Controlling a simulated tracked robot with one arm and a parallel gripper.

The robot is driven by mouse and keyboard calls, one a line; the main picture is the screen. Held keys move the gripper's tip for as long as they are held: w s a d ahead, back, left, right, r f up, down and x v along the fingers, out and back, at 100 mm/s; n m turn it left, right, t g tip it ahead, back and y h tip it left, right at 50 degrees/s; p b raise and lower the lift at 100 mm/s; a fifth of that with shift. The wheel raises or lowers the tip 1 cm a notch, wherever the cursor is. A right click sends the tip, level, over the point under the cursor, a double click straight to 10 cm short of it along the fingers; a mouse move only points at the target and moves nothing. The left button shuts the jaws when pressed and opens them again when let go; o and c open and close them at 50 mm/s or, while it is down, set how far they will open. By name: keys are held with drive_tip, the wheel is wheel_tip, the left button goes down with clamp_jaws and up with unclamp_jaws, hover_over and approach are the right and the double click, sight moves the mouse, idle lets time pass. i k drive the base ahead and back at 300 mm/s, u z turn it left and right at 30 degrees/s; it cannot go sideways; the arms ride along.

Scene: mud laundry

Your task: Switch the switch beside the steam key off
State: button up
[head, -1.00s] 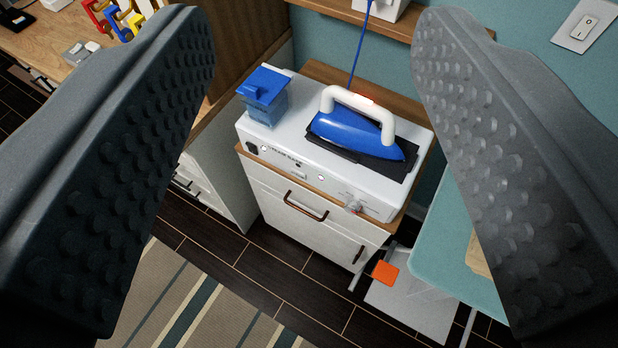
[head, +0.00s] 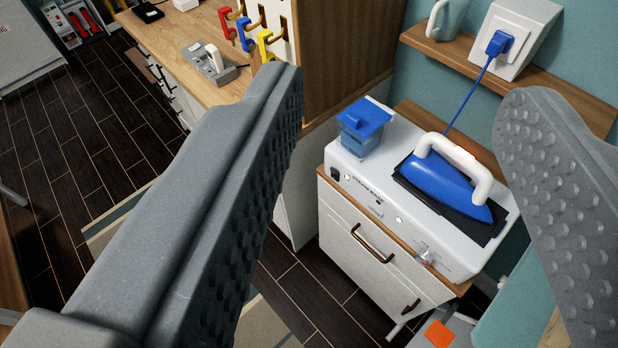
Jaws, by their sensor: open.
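A white steam station (head: 350,145) stands on a small white cabinet, with a blue iron (head: 440,183) on its dark rest. A small black switch (head: 334,174) is at the left end of its front panel, beside dark lettering that is too small to read surely. I cannot tell the switch's position or which part is the steam key. My gripper (head: 405,130) is open and empty, its two ridged fingers framing the station from nearer the camera.
A blue water tank (head: 361,125) sits on the station's left. A shelf (head: 572,90) behind holds a white socket box with the blue plug and cord. A wooden counter (head: 185,52) with coloured hooks is at upper left. Dark plank floor (head: 70,170) is open at left.

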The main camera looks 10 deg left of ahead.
sight(334, 174)
drive_tip(key=z, duration=1.8)
drive_tip(key=k, duration=0.75)
drive_tip(key=u, duration=1.25)
drive_tip(key=i, duration=0.8)
drive_tip(key=z, duration=0.05)
